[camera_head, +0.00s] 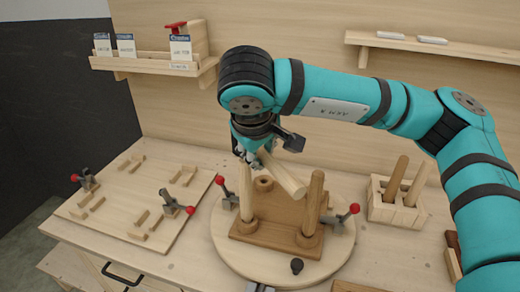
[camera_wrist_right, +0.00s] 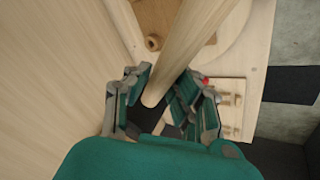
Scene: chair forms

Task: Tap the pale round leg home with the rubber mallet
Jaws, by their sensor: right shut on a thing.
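My right gripper (camera_head: 250,153) is shut on a pale round leg (camera_head: 283,176), holding it tilted above the brown seat block (camera_head: 268,238). In the wrist view the leg (camera_wrist_right: 185,52) runs up between the fingers (camera_wrist_right: 160,92) of my right gripper. The block lies on a round pale turntable (camera_head: 225,258). Another pale leg (camera_head: 246,196) stands at its left and a browner leg (camera_head: 313,203) at its right. A round socket (camera_head: 264,183) shows at the back, and also in the wrist view (camera_wrist_right: 153,42). I cannot make out a rubber mallet. My left gripper is not in view.
Red-knobbed clamps (camera_head: 340,216) sit at the turntable's sides. A black knob-like piece (camera_head: 297,265) is at its front. A pale rack (camera_head: 393,211) with brown rods stands right. A jig board (camera_head: 135,207) lies left. Shelves (camera_head: 150,66) are on the back wall.

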